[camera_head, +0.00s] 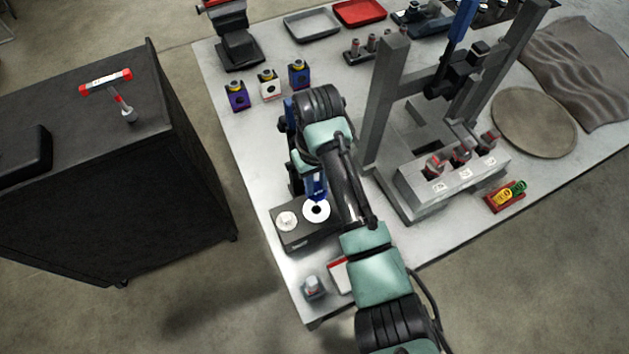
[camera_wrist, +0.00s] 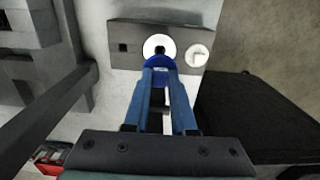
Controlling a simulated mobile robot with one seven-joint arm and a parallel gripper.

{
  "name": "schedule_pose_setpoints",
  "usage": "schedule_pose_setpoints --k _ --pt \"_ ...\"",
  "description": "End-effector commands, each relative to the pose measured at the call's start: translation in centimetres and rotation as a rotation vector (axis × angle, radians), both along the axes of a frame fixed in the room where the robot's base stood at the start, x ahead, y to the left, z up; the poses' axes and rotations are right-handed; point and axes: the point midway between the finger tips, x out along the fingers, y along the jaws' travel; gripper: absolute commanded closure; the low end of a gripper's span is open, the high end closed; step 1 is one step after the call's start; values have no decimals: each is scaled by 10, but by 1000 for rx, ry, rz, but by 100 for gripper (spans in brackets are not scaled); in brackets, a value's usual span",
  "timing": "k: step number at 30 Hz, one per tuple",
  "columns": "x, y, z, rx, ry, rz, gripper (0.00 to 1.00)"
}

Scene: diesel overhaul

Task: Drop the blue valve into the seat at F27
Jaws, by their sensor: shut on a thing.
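The blue valve (camera_wrist: 161,70) shows in the wrist view as a rounded blue piece with a small pale mark, between the tips of my gripper (camera_wrist: 163,80). My gripper is shut on it. In the head view my gripper (camera_head: 315,190) points down at a dark block (camera_head: 310,236). The block carries a white ring with a dark centre hole (camera_head: 317,211), also in the wrist view (camera_wrist: 147,44). The valve overlaps the ring's near edge in the wrist view; I cannot tell the height between them. No F27 marking is readable.
A second white disc (camera_head: 287,221) sits left of the ring. A grey press frame (camera_head: 388,95) and a fixture with several pale tags (camera_head: 420,203) stand to the right. A small grey part (camera_head: 314,288) lies near the table's front edge. A dark cabinet (camera_head: 110,170) stands left.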

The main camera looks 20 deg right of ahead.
Motion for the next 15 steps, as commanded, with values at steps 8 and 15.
schedule_pose_setpoints --k 8,15 --pt "0 0 -16 1 -1 0 100" --pt "0 0 -31 -1 -2 -1 100"
